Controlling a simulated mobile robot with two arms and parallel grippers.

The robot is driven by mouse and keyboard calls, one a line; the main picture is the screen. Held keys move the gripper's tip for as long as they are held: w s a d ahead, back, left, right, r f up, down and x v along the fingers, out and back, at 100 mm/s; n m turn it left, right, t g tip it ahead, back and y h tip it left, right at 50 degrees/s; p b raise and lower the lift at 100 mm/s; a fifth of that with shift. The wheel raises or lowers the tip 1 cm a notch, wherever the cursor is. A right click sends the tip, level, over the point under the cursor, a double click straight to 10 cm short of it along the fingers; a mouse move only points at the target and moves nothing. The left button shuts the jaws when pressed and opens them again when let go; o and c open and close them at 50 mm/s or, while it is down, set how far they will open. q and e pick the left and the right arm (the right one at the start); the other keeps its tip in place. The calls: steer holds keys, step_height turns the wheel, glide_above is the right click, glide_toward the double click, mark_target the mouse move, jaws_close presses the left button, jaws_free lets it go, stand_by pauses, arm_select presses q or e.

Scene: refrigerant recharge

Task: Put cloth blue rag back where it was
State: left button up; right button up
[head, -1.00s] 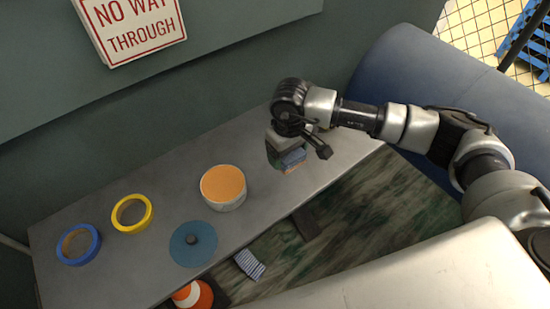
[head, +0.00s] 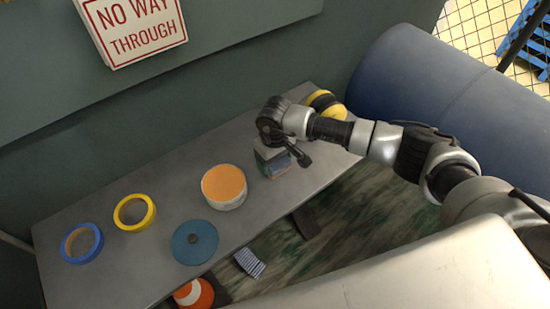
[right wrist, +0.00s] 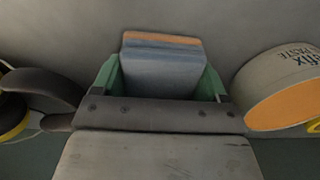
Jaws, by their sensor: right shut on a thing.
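The blue rag (head: 277,169) looks like a small folded block with an orange layer at its far edge. My right gripper (head: 272,162) is shut on it, above the right half of the grey bench (head: 120,182). In the right wrist view the rag (right wrist: 162,72) sits between the green fingers of my right gripper (right wrist: 162,80). Whether the rag touches the bench top is hard to tell. My left gripper is not in view.
A tin with an orange top (head: 223,187) stands just left of the gripper. A blue disc (head: 194,243), yellow tape roll (head: 134,212) and blue tape roll (head: 98,245) lie further left. A yellow-and-black object (head: 325,104) is behind my arm. A striped cloth (head: 249,262) lies below the bench.

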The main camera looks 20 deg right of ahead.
steer(key=shift+f, duration=0.15)
steer(key=o, duration=0.9)
steer(key=shift+r+p, duration=0.3)
steer(key=shift+r, duration=0.05)
step_height(320, 180, up, 12)
steer(key=shift+f+b, duration=0.15)
steer(key=shift+b, duration=0.8)
